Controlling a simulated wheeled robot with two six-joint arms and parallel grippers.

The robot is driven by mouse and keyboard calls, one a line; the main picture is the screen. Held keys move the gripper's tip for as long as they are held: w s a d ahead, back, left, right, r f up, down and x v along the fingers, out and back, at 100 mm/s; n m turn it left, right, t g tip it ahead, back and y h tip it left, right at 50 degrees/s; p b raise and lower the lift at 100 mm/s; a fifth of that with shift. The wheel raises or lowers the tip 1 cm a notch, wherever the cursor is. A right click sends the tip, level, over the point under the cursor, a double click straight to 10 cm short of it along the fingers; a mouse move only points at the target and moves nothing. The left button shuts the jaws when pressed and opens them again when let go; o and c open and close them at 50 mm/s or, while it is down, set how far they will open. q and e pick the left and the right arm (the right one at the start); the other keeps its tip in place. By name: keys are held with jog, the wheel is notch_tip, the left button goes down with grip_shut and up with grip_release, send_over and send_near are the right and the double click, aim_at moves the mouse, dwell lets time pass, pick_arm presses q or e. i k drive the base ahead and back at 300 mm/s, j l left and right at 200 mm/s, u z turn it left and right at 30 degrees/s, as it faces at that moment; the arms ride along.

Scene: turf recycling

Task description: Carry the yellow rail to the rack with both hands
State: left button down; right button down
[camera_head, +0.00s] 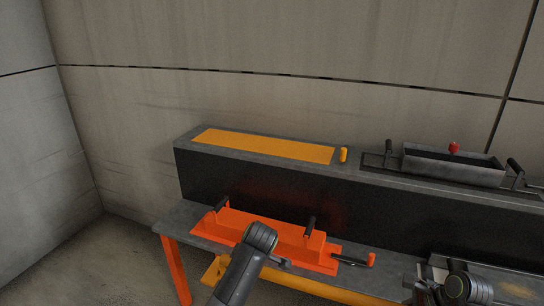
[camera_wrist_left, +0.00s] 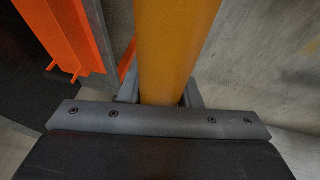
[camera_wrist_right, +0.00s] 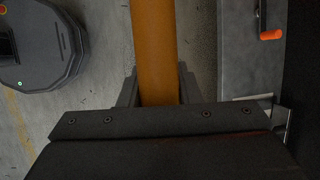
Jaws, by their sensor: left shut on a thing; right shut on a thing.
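The yellow rail (camera_head: 330,290) is a long bar in front of the low bench in the head view, partly hidden by my left arm. Its left end (camera_head: 214,270) shows left of that arm. My left gripper (camera_wrist_left: 160,95) is shut on the rail, with a finger on each side of it in the left wrist view. My right gripper (camera_wrist_right: 158,92) is shut around the rail (camera_wrist_right: 154,45) in the right wrist view. In the head view my arms hide both grips. I cannot tell for certain which structure is the rack.
A grey bench (camera_head: 175,219) with an orange fixture (camera_head: 260,228) and black handles stands beyond the rail. Behind it is a raised dark block with a yellow top panel (camera_head: 265,145). A grey trough (camera_head: 452,166) sits on its right part. Concrete walls stand behind and at left.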

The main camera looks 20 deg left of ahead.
aim_at(261, 144)
jog(key=i+j, duration=0.1)
jog(key=j, duration=0.3)
jog(key=i+j, duration=0.1)
jog(key=j, duration=0.3)
jog(key=i+j, duration=0.1)
jog(key=j, duration=0.3)
jog(key=i+j, duration=0.15)
jog(key=j, duration=0.3)
jog(key=i+j, duration=0.1)
jog(key=j, duration=0.3)
